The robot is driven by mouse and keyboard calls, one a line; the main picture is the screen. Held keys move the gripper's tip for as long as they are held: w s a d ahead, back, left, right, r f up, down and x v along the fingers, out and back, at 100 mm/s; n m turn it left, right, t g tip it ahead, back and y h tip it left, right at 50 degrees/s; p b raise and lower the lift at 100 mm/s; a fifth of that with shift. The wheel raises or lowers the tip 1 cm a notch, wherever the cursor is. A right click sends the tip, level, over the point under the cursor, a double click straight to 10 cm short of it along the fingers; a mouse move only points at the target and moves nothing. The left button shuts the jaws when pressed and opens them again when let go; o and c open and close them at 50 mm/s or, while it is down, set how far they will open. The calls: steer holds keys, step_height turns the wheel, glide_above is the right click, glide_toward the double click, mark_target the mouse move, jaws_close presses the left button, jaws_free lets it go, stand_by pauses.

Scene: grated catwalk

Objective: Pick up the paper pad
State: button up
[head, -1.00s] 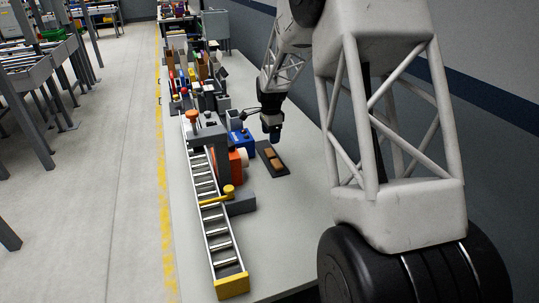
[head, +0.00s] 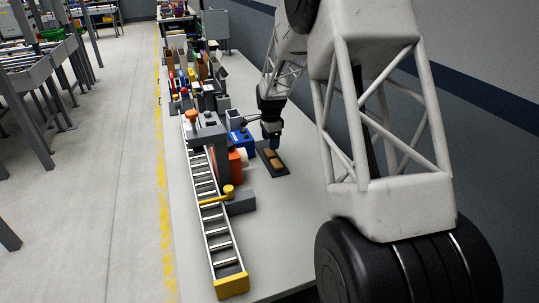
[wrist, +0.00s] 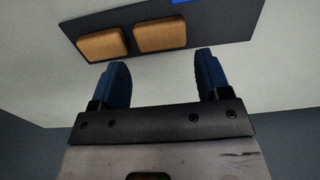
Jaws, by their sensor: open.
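Two tan, rounded blocks lie side by side on a dark flat tray; one block (wrist: 102,44) is at the left in the wrist view and the other (wrist: 160,35) is beside it. The dark tray (wrist: 215,22) also shows in the head view (head: 284,172) on the bench. I cannot tell for sure that either block is the paper pad, and nothing else reads clearly as one. My gripper (wrist: 162,64) is open and empty, its two blue fingers apart. In the head view my gripper (head: 271,137) hangs just above the tray's far end.
A blue object (head: 240,138) stands close left of the tray, its edge entering the wrist view. A ladder-like roller track (head: 213,210) with a yellow end runs along the bench's left. Crowded items stand farther back. The bench's near right is clear.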

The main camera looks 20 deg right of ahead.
mark_target(269, 154)
steer(key=shift+a+f, duration=0.2)
steer(key=shift+f, duration=2.35)
steer(key=c, duration=0.5)
